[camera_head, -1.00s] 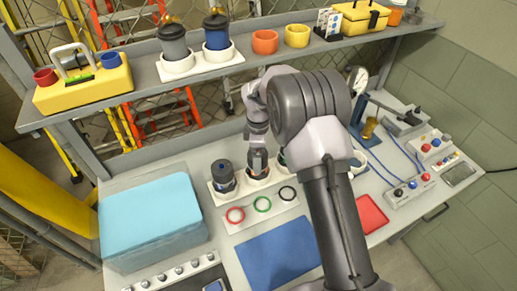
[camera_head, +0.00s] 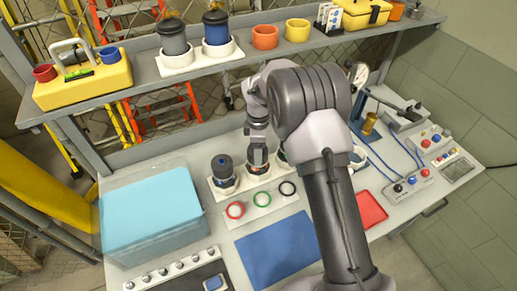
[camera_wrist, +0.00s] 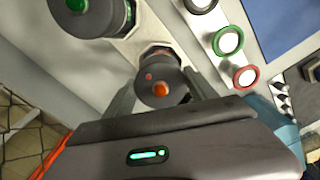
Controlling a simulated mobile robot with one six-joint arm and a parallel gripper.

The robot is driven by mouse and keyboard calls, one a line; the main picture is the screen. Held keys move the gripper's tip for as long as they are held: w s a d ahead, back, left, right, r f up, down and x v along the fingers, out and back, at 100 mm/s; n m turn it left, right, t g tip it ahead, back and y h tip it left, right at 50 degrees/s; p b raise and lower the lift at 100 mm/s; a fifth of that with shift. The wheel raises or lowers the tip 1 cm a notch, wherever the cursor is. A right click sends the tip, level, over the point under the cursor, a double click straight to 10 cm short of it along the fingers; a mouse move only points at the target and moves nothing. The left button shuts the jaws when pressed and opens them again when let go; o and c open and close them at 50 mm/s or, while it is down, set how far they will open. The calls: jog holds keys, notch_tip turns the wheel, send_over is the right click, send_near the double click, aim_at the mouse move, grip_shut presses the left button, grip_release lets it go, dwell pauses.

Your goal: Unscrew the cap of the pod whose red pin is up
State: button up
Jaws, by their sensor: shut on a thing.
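Three pods stand in a row in a white holder (camera_head: 224,191) on the bench. The middle pod's dark grey round cap (camera_wrist: 165,88) lies between my fingers in the wrist view, with an orange-red pin and a small red dot on top. The right pod (camera_wrist: 95,15) has a green pin and is mostly hidden by my arm in the head view. My gripper (camera_head: 259,160) points down and is shut on the middle pod's cap; the pod sits in its seat.
Red, green and black rings lie on a white strip (camera_head: 249,220) before the pods. A red tray (camera_head: 371,209) and control boxes are right. A shelf (camera_head: 120,97) with two canisters runs behind.

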jog(key=n+p, duration=0.2)
jog(key=n, duration=0.1)
jog(key=shift+r, duration=0.15)
jog(key=n+p, duration=0.2)
jog(key=n, duration=0.3)
jog(key=shift+p, duration=0.35)
jog(key=n+p, duration=0.2)
jog(key=n, duration=0.5)
jog(key=n+p, duration=0.1)
jog(key=shift+f+n, duration=0.2)
jog(key=shift+n, duration=0.2)
jog(key=shift+s, duration=0.1)
jog(key=o, duration=1.3)
jog(key=shift+o, duration=0.2)
jog(key=shift+r, duration=0.1)
